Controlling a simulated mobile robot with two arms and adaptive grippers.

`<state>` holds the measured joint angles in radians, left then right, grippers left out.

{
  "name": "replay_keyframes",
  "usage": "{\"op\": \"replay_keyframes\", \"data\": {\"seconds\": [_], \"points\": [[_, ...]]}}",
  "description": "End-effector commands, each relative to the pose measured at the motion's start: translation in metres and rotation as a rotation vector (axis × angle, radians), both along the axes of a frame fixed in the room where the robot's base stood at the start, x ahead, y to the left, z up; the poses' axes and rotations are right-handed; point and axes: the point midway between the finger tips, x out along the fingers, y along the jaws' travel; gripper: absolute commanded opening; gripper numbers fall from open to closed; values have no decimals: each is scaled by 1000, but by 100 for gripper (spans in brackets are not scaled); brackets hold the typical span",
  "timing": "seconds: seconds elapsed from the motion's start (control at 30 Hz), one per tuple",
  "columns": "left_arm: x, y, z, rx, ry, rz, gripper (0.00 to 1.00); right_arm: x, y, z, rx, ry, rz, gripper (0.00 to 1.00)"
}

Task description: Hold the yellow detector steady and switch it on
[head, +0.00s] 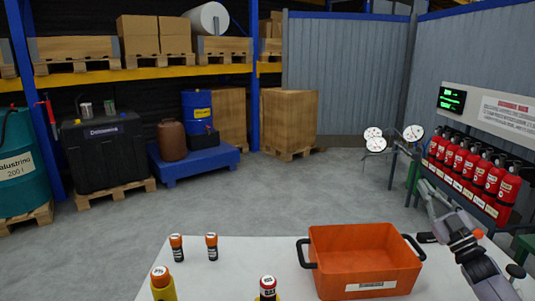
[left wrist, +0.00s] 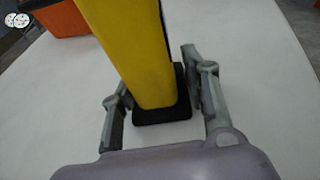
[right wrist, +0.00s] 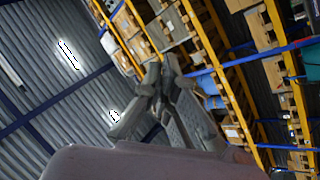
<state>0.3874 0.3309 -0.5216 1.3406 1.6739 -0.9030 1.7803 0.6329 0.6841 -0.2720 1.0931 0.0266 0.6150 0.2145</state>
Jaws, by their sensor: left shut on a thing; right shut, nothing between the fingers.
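The yellow detector (left wrist: 137,50) shows in the left wrist view as a tall yellow body with a black foot (left wrist: 163,108), over the white table. My left gripper (left wrist: 160,92) has a finger on each side of its lower part and is shut on it. The detector's upper end is cut off and no switch shows. My left gripper is not seen in the head view. My right gripper (head: 425,189) is raised beyond the orange crate, shut and empty. Its closed fingers also show in the right wrist view (right wrist: 163,75), apart from any object.
An orange crate (head: 365,246) stands on the white table (head: 225,270). Two small orange-topped cylinders (head: 177,247) (head: 212,246) stand left of it. A yellow item with an orange top (head: 162,285) and a red-and-black-topped item (head: 268,288) are at the near edge. Red extinguishers (head: 462,160) line the right wall.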

Motion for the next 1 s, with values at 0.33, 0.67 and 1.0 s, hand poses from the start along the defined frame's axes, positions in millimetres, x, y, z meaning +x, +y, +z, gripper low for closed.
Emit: {"op": "replay_keyframes", "data": {"seconds": [0.33, 0.67, 1.0], "points": [[0, 1, -1, 3, 1, 1, 18, -52, 138, -97, -417, -84, 39, 0], [0, 1, -1, 3, 0, 1, 18, -145, 245, -181, -794, -255, 66, 0], [0, 1, -1, 3, 0, 1, 18, -265, 334, -228, -1102, -534, 51, 0]]}}
